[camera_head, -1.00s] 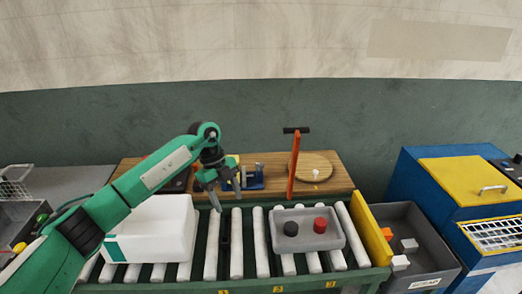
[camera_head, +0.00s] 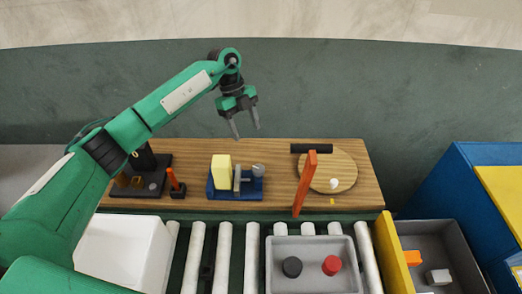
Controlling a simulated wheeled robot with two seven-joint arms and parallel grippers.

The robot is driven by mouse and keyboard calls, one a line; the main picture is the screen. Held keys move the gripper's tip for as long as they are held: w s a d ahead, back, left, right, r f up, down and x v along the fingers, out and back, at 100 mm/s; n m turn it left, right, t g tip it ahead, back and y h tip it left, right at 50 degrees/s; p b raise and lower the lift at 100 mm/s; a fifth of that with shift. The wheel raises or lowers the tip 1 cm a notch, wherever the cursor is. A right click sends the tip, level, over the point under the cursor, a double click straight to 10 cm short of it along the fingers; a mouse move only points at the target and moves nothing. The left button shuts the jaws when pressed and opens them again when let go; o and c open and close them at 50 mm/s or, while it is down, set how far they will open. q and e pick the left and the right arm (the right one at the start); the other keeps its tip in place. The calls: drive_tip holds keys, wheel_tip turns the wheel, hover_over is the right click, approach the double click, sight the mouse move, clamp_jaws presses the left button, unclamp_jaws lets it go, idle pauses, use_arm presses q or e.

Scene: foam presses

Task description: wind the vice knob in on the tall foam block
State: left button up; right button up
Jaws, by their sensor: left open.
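The tall foam block (camera_head: 221,172) is pale yellow and stands upright in the blue vice (camera_head: 235,194) on the wooden bench. A grey jaw plate (camera_head: 237,180) stands at the block's right side; I cannot tell whether it touches. The grey vice knob (camera_head: 258,170) is at the vice's right end. My left gripper (camera_head: 246,132) is open and empty, its fingers pointing down, above and behind the vice and apart from the knob. My right gripper is not in view.
A black press with an orange-red lever (camera_head: 172,179) stands left of the vice. An orange upright lever (camera_head: 305,184) stands right of it by a round wooden board (camera_head: 334,172). In front are white rollers, a white box (camera_head: 125,252) and a grey tray (camera_head: 312,248).

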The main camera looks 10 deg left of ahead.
sight(258, 168)
use_arm(q)
drive_tip(key=p+x, duration=0.5)
drive_tip(key=x, duration=0.7)
drive_tip(key=shift+s+d+f, duration=0.1)
drive_tip(key=shift+s+d, duration=0.05)
drive_tip(key=shift+s, duration=0.05)
drive_tip(key=shift+s+d+f+p, duration=0.15)
drive_tip(key=shift+f+p, duration=0.15)
drive_tip(key=shift+f, duration=0.3)
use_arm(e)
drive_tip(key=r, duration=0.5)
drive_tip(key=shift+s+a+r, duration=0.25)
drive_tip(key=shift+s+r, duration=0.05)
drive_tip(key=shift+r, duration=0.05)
use_arm(q)
drive_tip(key=c, duration=1)
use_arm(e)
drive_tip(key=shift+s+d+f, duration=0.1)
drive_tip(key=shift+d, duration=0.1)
